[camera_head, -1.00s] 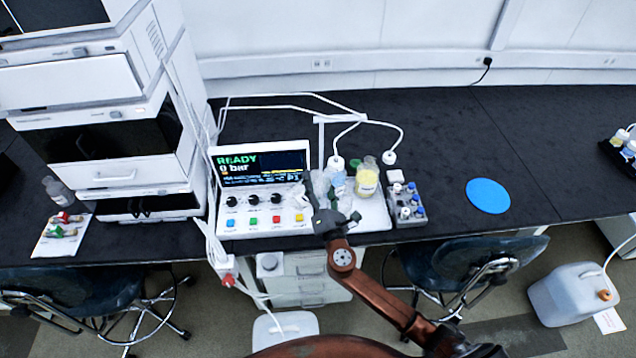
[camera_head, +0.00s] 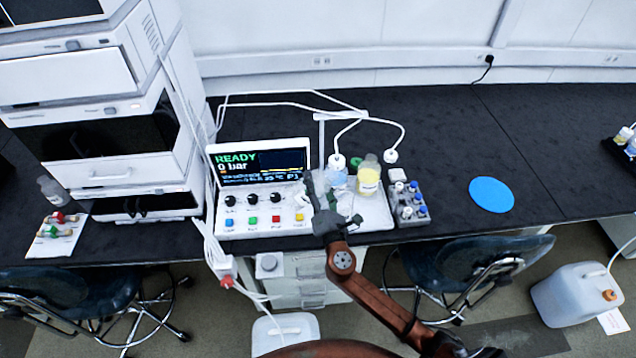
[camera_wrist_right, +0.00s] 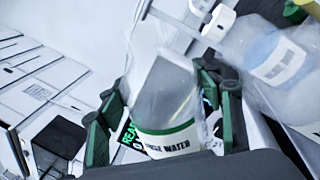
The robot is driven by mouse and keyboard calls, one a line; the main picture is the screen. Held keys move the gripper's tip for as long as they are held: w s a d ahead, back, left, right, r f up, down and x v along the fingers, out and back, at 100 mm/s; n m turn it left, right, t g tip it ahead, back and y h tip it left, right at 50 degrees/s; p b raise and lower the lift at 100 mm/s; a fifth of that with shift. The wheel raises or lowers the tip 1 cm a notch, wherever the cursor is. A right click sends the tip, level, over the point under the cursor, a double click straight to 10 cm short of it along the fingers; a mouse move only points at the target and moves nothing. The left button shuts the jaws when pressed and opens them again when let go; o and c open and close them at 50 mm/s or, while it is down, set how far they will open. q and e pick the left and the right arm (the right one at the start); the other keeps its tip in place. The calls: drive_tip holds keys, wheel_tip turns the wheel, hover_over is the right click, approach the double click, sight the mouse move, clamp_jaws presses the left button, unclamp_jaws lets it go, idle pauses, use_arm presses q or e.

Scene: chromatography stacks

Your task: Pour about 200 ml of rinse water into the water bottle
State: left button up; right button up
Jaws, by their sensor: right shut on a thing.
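My right gripper (camera_head: 322,192) is shut on the clear rinse water bottle (camera_wrist_right: 165,95), which has a white label and a green stripe in the right wrist view. The room looks slanted against this bottle there, so it seems tilted. In the head view my gripper mostly covers it. Just to its right stands a bottle with pale blue liquid (camera_head: 337,179), probably the water bottle, beneath a white cap with a tube. It also shows in the right wrist view (camera_wrist_right: 270,50), its label too blurred to read. I cannot tell whether water is flowing. My left gripper is out of view.
A yellow-filled bottle (camera_head: 368,178) stands right of the blue one. A grey vial rack (camera_head: 408,208) is beside it. The control panel (camera_head: 262,190) reads READY, 0 bar. White tubes (camera_head: 400,130) arch behind the bottles. Bench around the blue disc (camera_head: 491,194) is free.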

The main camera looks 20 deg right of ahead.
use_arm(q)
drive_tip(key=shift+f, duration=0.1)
use_arm(e)
drive_tip(key=shift+r, duration=0.1)
drive_tip(key=shift+f+m+b, duration=0.5)
drive_tip(key=shift+f+b, duration=0.1)
drive_tip(key=shift+b, duration=0.55)
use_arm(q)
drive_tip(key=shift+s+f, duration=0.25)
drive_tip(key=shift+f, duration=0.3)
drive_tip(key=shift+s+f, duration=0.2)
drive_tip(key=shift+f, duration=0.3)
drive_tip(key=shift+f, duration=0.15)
use_arm(e)
drive_tip(key=shift+m+b, duration=0.7)
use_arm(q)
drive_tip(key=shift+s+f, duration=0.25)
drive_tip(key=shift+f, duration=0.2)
use_arm(e)
drive_tip(key=shift+r+h, duration=0.1)
drive_tip(key=shift+h, duration=0.3)
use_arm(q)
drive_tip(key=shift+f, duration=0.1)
